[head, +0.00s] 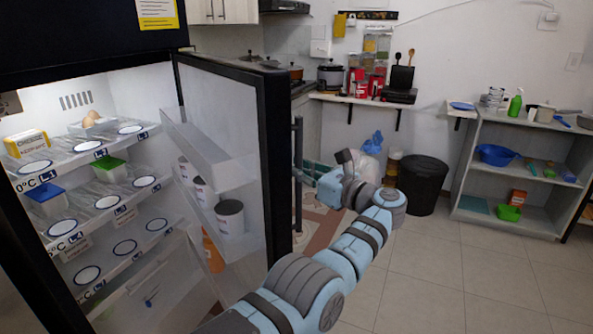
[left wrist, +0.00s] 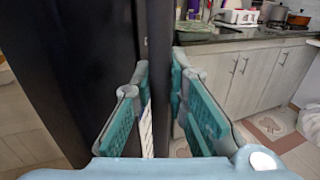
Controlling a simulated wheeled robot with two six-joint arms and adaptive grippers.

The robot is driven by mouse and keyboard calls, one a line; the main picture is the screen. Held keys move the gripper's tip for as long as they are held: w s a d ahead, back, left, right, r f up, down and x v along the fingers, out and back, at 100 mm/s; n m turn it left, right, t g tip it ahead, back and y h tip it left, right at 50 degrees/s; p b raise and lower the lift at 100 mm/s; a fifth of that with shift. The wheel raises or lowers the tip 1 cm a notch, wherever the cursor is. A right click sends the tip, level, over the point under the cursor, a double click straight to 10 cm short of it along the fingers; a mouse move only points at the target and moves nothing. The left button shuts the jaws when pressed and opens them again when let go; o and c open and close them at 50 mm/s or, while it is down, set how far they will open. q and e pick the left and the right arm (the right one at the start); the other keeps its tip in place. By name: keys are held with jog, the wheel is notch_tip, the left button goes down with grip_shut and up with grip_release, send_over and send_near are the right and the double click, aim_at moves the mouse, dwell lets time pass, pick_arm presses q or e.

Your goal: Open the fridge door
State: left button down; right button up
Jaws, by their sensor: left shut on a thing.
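The fridge door (head: 222,110) stands wide open in the head view, swung out to the right with its inner shelves showing. Its dark vertical handle (head: 298,150) is on the outer side of the door. My left gripper (head: 308,174) reaches the handle from the right, and my own arm partly hides it. In the left wrist view, the teal-padded fingers of my left gripper (left wrist: 158,95) stand on both sides of the dark handle bar (left wrist: 160,50), shut on it. The dark outer door face (left wrist: 95,60) is on the left there. My right gripper is not in view.
The lit fridge interior has shelves with eggs (head: 90,116), a yellow box (head: 27,143), a blue container (head: 44,198) and a green one (head: 111,169). A black bin (head: 422,185) and a grey shelf unit (head: 512,219) stand to the right. The tiled floor (head: 450,275) in front is clear.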

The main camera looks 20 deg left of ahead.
pick_arm(q)
jog(key=c, duration=1.6)
grip_release()
jog(key=shift+o, duration=0.2)
